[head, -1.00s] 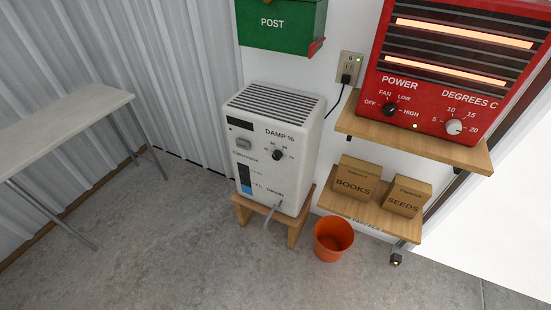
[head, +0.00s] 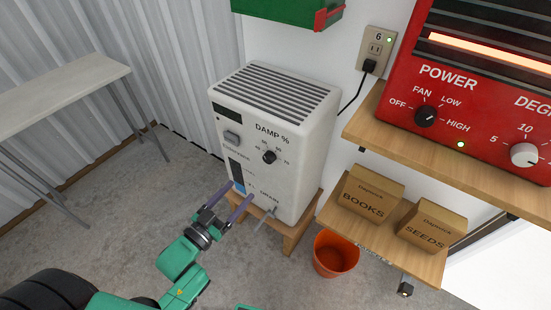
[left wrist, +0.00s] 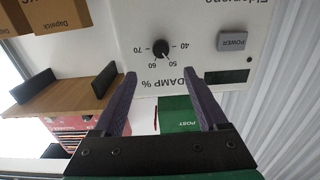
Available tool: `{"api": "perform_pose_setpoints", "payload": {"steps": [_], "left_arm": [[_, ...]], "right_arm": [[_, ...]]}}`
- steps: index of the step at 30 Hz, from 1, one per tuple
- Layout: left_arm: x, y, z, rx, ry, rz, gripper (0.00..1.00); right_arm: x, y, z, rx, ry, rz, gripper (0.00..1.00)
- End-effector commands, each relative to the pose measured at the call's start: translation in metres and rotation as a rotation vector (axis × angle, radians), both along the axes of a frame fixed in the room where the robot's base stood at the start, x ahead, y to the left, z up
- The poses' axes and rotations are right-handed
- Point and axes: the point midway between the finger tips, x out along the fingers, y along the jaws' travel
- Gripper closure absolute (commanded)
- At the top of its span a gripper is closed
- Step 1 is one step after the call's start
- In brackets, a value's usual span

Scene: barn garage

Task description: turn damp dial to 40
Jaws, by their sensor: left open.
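The damp dial is a small black knob (head: 269,157) on the upper front of the white dehumidifier (head: 304,150), under the "DAMP %" label. In the left wrist view, which is upside down, the dial (left wrist: 161,46) shows with marks 40, 50, 60 and 70 around it; its pale pointer appears to be near 50. My left gripper (head: 240,191) is open and empty, in front of the dehumidifier's lower part, below the dial. In the left wrist view its two fingers (left wrist: 162,84) are spread, with the dial beyond and between them, apart from both. My right gripper is not in view.
The dehumidifier stands on a wooden stool (head: 291,240). A drain spout sticks out low on its front. An orange bucket (head: 335,262) stands to the right. Wooden shelves hold boxes (head: 368,192) and a red heater (head: 480,95). A table (head: 60,95) is at left; floor between is clear.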

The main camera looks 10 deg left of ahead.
Motion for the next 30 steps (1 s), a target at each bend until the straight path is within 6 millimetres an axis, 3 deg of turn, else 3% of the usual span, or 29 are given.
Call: {"api": "perform_pose_setpoints", "payload": {"steps": [3,6,15,19,26,30], "left_arm": [[0.024,-0.009,0.002,0.0,-0.005,0.001,0.25],[0.05,-0.019,0.002,0.0,-0.004,0.001,0.25],[0.115,-0.045,0.0,0.001,0.0,0.003,0.25],[0.126,-0.05,0.0,0.002,0.001,0.002,0.25],[0.126,-0.05,-0.001,0.002,0.003,0.002,0.25],[0.126,-0.05,-0.001,0.002,0.002,0.002,0.74]], "right_arm": [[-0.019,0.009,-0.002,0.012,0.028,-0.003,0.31],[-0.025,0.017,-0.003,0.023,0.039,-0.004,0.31],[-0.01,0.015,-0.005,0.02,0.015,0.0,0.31],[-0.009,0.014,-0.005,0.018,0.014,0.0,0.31],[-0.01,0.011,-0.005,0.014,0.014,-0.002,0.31],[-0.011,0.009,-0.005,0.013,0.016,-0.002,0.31]]}}
